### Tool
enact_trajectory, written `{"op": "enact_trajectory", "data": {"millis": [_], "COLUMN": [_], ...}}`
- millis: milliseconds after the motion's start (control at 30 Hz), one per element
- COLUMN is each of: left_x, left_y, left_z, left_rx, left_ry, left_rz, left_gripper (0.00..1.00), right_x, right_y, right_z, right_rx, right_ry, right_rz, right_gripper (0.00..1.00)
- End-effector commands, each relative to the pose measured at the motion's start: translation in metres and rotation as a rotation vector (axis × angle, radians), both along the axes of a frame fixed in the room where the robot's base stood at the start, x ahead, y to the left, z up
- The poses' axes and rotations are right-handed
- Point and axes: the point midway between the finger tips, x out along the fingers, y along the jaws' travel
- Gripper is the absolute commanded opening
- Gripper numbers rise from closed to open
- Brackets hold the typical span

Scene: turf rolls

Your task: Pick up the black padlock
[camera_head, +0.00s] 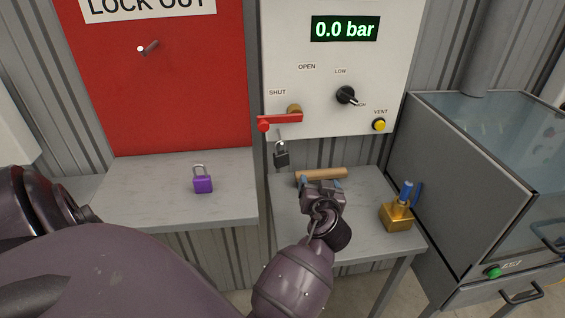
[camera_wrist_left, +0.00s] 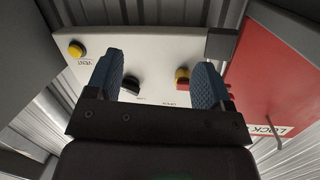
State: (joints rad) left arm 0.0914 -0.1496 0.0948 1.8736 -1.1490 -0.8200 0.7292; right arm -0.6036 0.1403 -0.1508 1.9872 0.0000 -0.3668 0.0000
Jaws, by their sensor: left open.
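The black padlock (camera_head: 281,157) hangs by its shackle below the red valve handle (camera_head: 281,120), in front of the corrugated wall. My left gripper (camera_head: 320,184) is right of the padlock and lower in the head view, apart from it, with its jaws open and nothing seen between them. In the left wrist view the blue fingers (camera_wrist_left: 157,78) stand wide apart, facing the white panel. A dark square block (camera_wrist_left: 222,43) beside the right finger there looks like the padlock's body; its shackle is not clear. My right gripper is out of view.
A purple padlock (camera_head: 203,183) sits on the left shelf (camera_head: 135,207). A wooden rod (camera_head: 322,174) lies behind my gripper on the right table (camera_head: 372,238). A brass block with blue parts (camera_head: 397,216) stands at its right, by a grey glass-topped cabinet (camera_head: 450,190).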

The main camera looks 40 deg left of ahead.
Motion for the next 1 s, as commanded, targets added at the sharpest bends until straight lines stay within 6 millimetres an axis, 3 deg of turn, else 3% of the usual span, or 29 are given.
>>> {"op": "enact_trajectory", "data": {"millis": [200,433,567,1000], "left_x": [-0.022,-0.036,-0.036,-0.016], "left_y": [0.027,0.036,0.041,0.089], "left_z": [0.017,0.024,0.025,0.027], "left_rx": [0.003,-0.016,-0.021,-0.021], "left_ry": [-0.176,-0.315,-0.332,-0.332], "left_rz": [0.300,0.412,0.422,0.419], "left_gripper": [0.74,0.74,0.74,0.74], "right_x": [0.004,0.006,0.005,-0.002], "right_y": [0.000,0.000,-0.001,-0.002], "right_z": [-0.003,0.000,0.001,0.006], "right_rx": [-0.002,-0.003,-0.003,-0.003], "right_ry": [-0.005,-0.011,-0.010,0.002], "right_rz": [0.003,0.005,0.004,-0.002], "right_gripper": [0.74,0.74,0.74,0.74]}}
